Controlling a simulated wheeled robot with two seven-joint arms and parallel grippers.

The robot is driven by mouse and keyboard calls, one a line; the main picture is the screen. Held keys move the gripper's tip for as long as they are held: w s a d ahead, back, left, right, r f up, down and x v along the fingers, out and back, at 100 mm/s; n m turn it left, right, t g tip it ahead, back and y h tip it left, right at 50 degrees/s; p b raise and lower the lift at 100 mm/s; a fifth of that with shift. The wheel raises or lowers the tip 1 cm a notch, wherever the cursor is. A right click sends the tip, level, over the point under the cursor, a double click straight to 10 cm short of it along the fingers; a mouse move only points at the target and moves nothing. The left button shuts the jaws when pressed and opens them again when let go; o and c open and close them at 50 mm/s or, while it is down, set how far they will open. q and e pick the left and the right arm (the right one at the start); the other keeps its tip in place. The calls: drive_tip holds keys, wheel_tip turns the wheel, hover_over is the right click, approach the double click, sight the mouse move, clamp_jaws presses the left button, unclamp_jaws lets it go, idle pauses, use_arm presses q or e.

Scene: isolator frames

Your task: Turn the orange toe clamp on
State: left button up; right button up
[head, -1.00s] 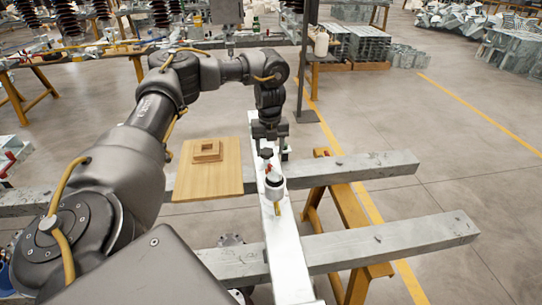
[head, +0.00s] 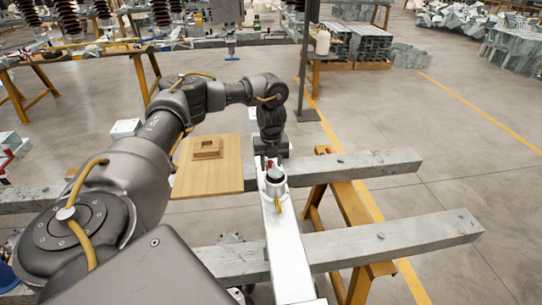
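A small red-orange part (head: 269,163), likely the toe clamp's handle, shows on the light metal beam (head: 287,250), just behind a white and grey cylinder (head: 275,184). The clamp's shape and setting are too small and covered to tell. My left gripper (head: 271,156) points down right at this part, from behind the cylinder. Its fingers are mostly hidden, so I cannot tell whether they are open or touch the part. My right gripper is not in view.
A wooden board with a square block (head: 208,180) lies left of the beam. Two grey crossbars (head: 370,243) run below the beam, on a yellow trestle (head: 350,210). A dark post (head: 306,70) stands behind.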

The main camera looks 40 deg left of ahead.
use_arm(q)
drive_tip(key=c, duration=0.6)
drive_tip(key=shift+o, duration=0.2)
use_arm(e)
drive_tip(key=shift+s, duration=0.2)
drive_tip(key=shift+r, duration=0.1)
use_arm(q)
drive_tip(key=shift+r+m+p, duration=0.1)
drive_tip(key=shift+m+p, duration=0.3)
drive_tip(key=shift+m, duration=0.3)
drive_tip(key=shift+m+p, duration=0.35)
drive_tip(key=shift+m, duration=0.45)
drive_tip(key=m, duration=0.3)
drive_tip(key=shift+m+p, duration=0.3)
drive_tip(key=shift+m, duration=2.6)
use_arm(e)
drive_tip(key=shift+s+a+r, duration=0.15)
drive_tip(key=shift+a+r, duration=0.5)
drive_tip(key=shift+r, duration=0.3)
